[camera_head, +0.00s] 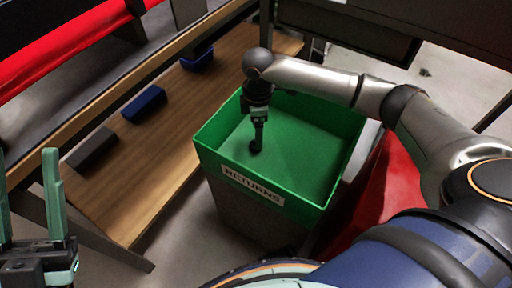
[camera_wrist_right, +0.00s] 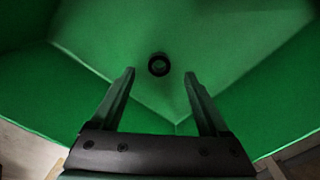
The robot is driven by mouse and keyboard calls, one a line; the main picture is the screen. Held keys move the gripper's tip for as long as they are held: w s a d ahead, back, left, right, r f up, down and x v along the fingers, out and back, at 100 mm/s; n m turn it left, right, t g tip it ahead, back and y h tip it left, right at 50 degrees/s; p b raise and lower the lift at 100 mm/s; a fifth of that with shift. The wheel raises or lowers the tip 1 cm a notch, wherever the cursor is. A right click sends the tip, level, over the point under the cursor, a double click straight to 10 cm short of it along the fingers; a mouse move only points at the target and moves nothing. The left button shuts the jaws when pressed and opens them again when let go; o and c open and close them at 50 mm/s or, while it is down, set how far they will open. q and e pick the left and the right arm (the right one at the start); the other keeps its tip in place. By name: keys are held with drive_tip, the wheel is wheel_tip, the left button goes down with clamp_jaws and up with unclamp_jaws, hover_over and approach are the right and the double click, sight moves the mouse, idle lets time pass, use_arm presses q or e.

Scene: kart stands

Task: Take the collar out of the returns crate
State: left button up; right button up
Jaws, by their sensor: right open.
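The collar (camera_wrist_right: 158,65) is a small black ring lying on the floor of the green returns crate (camera_head: 337,150), inside its walls. In the right wrist view it shows beyond and between my right gripper's two fingertips (camera_wrist_right: 159,76), apart from both. The right gripper is open and empty, pointing down into the crate. In the head view the right gripper (camera_head: 260,127) is seen edge-on, and a dark ring-like spot, the collar (camera_head: 254,148), shows at its tip; the gap between them is hard to judge. My left gripper (camera_head: 27,165) is open and empty at the far left.
The crate's walls stand around the right gripper. A wooden shelf (camera_head: 165,185) lies left of the crate, with a dark block (camera_head: 94,149) and blue pieces (camera_head: 145,103) on it. Dark frame bars run above, and a red surface (camera_head: 385,190) is at the right.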

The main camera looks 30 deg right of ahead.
drive_tip(key=f+b, duration=0.1)
drive_tip(key=f, duration=0.1)
drive_tip(key=f+b, duration=0.2)
drive_tip(key=f, duration=0.1)
drive_tip(key=shift+w+a+f, duration=0.1)
drive_tip(key=shift+w+a, duration=0.05)
drive_tip(key=shift+a, duration=0.05)
use_arm(q)
wheel_tip(320, 180, down, 3)
drive_tip(key=shift+w+d+f+n, duration=0.15)
drive_tip(key=shift+n, duration=0.15)
use_arm(e)
drive_tip(key=shift+c, duration=0.3)
clamp_jaws()
